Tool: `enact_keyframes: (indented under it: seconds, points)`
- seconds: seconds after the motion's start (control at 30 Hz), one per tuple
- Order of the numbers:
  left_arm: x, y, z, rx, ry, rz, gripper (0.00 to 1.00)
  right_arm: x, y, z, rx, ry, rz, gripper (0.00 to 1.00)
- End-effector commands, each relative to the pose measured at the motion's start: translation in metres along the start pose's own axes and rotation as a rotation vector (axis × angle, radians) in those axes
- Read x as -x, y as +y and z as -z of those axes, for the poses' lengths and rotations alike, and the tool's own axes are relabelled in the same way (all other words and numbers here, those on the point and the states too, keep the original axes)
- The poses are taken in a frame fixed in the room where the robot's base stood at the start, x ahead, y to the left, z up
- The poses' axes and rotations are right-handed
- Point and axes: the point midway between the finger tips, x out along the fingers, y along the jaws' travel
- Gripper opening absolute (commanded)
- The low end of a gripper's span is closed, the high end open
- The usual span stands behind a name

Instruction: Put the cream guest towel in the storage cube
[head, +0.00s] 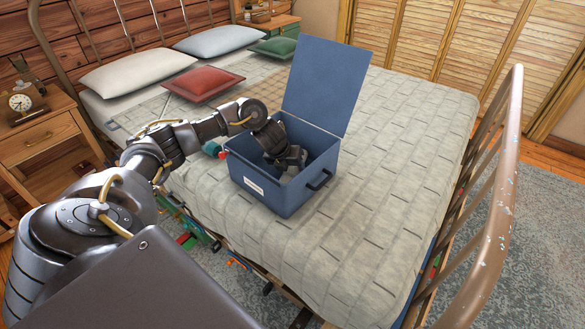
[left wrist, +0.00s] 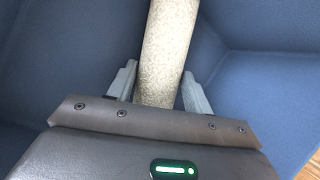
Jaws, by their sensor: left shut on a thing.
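The blue storage cube (head: 270,195) stands on the bed with its lid (head: 325,85) raised at the back. My left gripper (head: 292,165) reaches down inside the cube, below its rim. In the left wrist view my left gripper (left wrist: 155,92) is shut on the cream guest towel (left wrist: 168,50), which shows as a long pale speckled roll between the two fingers. Blue cube walls surround it in that view. In the head view the towel is mostly hidden by the gripper and the cube's walls. My right gripper is not in view.
The bed (head: 370,215) has free room right of the cube. A red cushion (head: 203,84) and pillows (head: 137,70) lie behind. A metal bed rail (head: 500,200) rises at the right. A nightstand (head: 45,140) with a clock stands at the left.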

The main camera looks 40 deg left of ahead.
Motion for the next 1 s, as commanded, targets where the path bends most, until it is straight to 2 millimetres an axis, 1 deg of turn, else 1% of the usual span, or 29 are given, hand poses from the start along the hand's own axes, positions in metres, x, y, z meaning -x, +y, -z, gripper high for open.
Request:
enact_keyframes:
  seconds: [0.2,0.23,0.37,0.63,0.73,0.8,0.87,1.0]
  points:
    - [-0.002,0.000,0.001,0.000,0.000,0.001,0.24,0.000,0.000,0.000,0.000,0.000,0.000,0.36]
    - [-0.002,0.000,0.001,0.000,0.000,0.001,0.54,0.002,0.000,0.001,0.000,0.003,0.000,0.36]
    - [-0.001,0.000,0.001,0.000,0.000,0.001,0.71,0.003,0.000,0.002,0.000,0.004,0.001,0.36]
    - [-0.001,0.000,0.000,0.000,0.000,0.001,0.72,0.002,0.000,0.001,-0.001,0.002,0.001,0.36]
    - [0.003,-0.001,-0.001,-0.001,-0.001,0.001,0.72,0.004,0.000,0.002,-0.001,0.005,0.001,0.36]
    - [0.012,-0.001,-0.002,-0.001,-0.002,0.003,0.72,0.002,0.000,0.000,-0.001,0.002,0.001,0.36]
    - [0.023,-0.002,-0.002,-0.003,-0.002,0.003,0.72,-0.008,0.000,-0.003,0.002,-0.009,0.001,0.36]
    - [0.053,-0.001,-0.003,-0.003,-0.003,0.001,0.72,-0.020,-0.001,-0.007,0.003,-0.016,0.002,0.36]
